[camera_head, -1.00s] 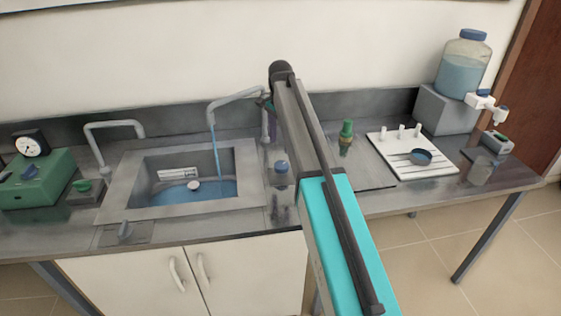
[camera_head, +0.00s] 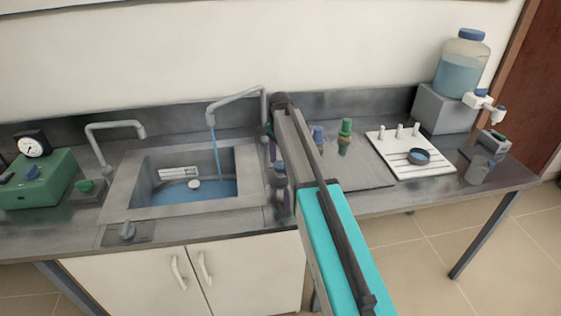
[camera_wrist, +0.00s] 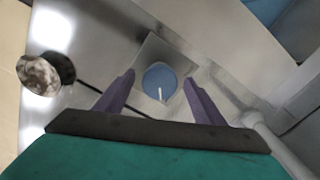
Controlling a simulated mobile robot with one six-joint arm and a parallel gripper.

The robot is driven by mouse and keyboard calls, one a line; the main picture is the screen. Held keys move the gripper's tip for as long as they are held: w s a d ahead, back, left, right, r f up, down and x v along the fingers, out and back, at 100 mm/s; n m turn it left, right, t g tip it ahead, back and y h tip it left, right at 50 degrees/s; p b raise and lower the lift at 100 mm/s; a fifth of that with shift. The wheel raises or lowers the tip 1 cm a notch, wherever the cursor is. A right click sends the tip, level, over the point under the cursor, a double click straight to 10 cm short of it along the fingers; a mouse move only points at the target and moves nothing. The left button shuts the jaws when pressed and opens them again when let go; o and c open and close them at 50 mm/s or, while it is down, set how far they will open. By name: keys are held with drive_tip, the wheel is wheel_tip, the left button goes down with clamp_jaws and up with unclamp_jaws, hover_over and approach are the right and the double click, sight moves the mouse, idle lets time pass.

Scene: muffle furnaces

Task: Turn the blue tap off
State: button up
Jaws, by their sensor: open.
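The blue tap knob (camera_wrist: 160,76) is round with a white pointer line and sits on a square metal plate. In the wrist view it lies between the purple fingertips of my gripper (camera_wrist: 159,80), which are apart, one on each side; I cannot tell whether they touch it. In the head view the knob (camera_head: 279,167) is right of the sink, partly hidden by my gripper (camera_head: 271,142), which is just above it. Water (camera_head: 213,140) runs from the curved spout (camera_head: 238,95) into the sink.
The sink (camera_head: 128,190) holds blue water; a second spout (camera_head: 115,125) and green knob (camera_head: 84,185) stand left. A round mottled object (camera_wrist: 42,76) lies left in the wrist view.

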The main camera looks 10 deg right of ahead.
drive_tip(key=c, duration=1.1)
drive_tip(key=shift+o, duration=0.2)
drive_tip(key=shift+d, duration=0.1)
drive_tip(key=shift+m, duration=1.5)
drive_tip(key=shift+w+m, duration=0.15)
drive_tip(key=shift+m, duration=2.05)
